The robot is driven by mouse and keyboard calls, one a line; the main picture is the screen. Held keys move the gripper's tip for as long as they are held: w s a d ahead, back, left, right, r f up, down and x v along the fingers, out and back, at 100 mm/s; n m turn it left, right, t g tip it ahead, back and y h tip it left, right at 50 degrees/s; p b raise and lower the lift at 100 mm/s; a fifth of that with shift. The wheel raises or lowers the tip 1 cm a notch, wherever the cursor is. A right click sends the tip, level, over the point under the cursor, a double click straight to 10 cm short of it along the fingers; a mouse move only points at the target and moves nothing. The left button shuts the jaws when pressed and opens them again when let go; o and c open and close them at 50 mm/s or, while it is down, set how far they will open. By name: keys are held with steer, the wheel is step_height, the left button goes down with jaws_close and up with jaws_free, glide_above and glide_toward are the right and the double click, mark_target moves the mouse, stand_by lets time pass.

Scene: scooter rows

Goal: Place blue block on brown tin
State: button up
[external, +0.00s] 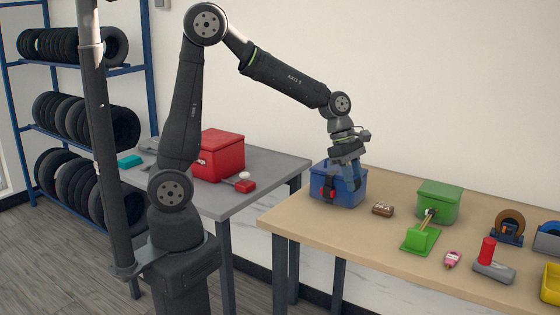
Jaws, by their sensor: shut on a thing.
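My gripper (352,176) points down in front of the blue box (322,174) at the left end of the wooden table. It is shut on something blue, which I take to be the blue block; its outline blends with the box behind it. I cannot tell how far it is above the table. The brown tin (382,209) is a small dark brown thing lying flat on the wooden table, to the right of and below my gripper in the picture. Its top looks bare.
A green box (439,202) and a green holder (420,237) stand right of the tin. A pink item (452,260), a red-topped grey item (494,268) and a tape dispenser (507,228) lie further right. A grey table (255,181) bears a red box (218,154).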

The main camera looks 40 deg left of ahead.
steer(key=w+d+m+g, duration=0.1)
steer(key=w+d+m, duration=0.2)
steer(key=w+d, duration=0.35)
glide_above(387, 208)
steer(key=a, duration=0.1)
steer(key=f, duration=0.6)
steer(key=shift+w+a+f, duration=0.15)
steer(key=shift+w+f, duration=0.1)
steer(key=shift+f, duration=2.1)
steer(key=shift+f, duration=0.1)
steer(key=shift+f, duration=0.15)
steer(key=o, duration=1)
steer(key=shift+c, duration=0.2)
